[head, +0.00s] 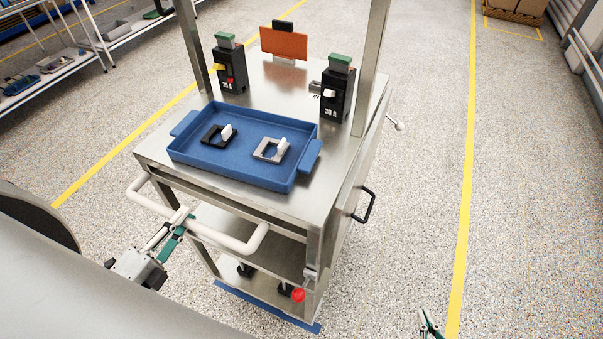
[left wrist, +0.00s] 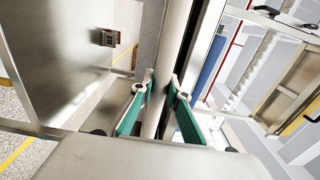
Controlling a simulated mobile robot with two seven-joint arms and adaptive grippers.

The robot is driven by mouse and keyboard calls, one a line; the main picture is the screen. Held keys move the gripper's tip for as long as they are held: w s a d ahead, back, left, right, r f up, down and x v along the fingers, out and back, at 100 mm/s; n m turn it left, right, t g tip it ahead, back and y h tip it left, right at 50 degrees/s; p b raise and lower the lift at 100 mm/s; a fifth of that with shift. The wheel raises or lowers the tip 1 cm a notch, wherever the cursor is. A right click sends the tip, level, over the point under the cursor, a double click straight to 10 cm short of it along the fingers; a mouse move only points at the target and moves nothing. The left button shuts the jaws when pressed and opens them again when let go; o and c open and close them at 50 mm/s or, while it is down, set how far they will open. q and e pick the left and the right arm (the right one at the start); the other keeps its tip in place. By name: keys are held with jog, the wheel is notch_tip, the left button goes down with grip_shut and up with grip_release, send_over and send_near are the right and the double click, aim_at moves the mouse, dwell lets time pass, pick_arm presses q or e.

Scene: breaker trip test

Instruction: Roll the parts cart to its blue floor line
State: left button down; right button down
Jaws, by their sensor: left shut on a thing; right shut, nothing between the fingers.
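The steel parts cart (head: 322,213) stands in the middle of the head view. Its pale tubular push handle (head: 240,243) juts out on the near side. The blue floor line (head: 268,309) shows on the floor along the cart's near bottom edge; part may be hidden beneath the cart. My left gripper (head: 178,222) is shut on the handle near its left middle. The left wrist view shows the handle bar (left wrist: 154,100) between its green-padded fingers (left wrist: 160,98). My right gripper (head: 430,322) is at the bottom edge, right of the cart, shut and empty.
A blue tray (head: 243,178) with two small frames sits on the cart top, with two breakers (head: 229,65) (head: 338,88) and an orange panel (head: 284,44) behind. A red knob (head: 298,295) is low at the near right corner. Shelving (head: 60,62) stands left; floor right is clear.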

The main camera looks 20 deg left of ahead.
pick_arm(q)
jog(key=shift+s+a+f, duration=0.1)
jog(key=shift+s, duration=1.3)
jog(key=c, duration=1.9)
grip_release()
jog(key=shift+w, duration=0.15)
jog(key=s, duration=0.7)
jog(key=shift+s+a, duration=0.3)
jog(key=shift+s, duration=0.1)
